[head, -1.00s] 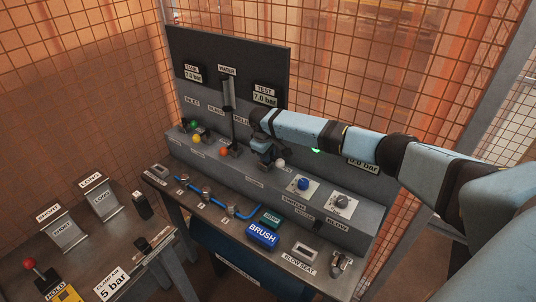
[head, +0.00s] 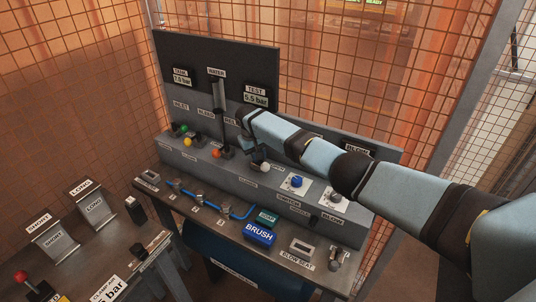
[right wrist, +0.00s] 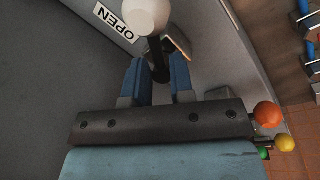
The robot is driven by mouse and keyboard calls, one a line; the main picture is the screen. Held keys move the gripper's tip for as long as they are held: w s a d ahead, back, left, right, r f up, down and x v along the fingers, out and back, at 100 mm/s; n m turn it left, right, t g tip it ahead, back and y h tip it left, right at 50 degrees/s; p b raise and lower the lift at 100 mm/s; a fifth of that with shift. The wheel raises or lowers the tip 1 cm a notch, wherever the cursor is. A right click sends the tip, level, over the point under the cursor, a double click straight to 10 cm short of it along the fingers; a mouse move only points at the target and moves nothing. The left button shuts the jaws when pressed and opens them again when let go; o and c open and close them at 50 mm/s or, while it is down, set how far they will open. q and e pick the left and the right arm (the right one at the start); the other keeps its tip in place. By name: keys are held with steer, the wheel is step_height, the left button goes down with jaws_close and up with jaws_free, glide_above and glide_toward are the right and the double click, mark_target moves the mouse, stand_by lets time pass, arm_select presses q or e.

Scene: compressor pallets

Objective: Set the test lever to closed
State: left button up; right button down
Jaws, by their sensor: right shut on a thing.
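The white-knobbed lever (head: 264,167) stands on the grey bench ledge, right of the orange-knobbed lever (head: 215,153). I take it to be the test lever; its own label is hard to read in the head view. In the right wrist view its white knob (right wrist: 148,15) sits on a dark stem beside an OPEN label (right wrist: 113,20). My right gripper (right wrist: 160,88) is shut on this lever, with its blue fingers on either side of the stem; it also shows in the head view (head: 255,152). The TEST gauge (head: 255,99) seems to read 6.5 bar. My left gripper is not in view.
Green (head: 184,128) and yellow (head: 188,142) knobs stand farther left on the ledge. A blue knob (head: 297,181) is to the right. Wire mesh fencing (head: 330,70) stands behind.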

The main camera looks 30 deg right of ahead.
steer(key=shift+a+m, duration=0.2)
steer(key=shift+m, duration=0.8)
steer(key=shift+w+a+m+g, duration=0.1)
steer(key=shift+m+g, duration=0.3)
steer(key=shift+m, duration=0.5)
steer(key=m, duration=0.2)
steer(key=shift+w+a+m, duration=0.1)
steer(key=shift+w+m, duration=0.05)
steer(key=shift+m, duration=0.15)
steer(key=m+b, duration=0.1)
steer(key=m, duration=0.2)
steer(key=shift+w+g+y, duration=0.15)
steer(key=shift+g+y, duration=0.25)
steer(key=shift+m+b, duration=0.3)
steer(key=shift+m, duration=0.3)
steer(key=shift+w+r, duration=0.1)
steer(key=c, duration=1.2)
jaws_free()
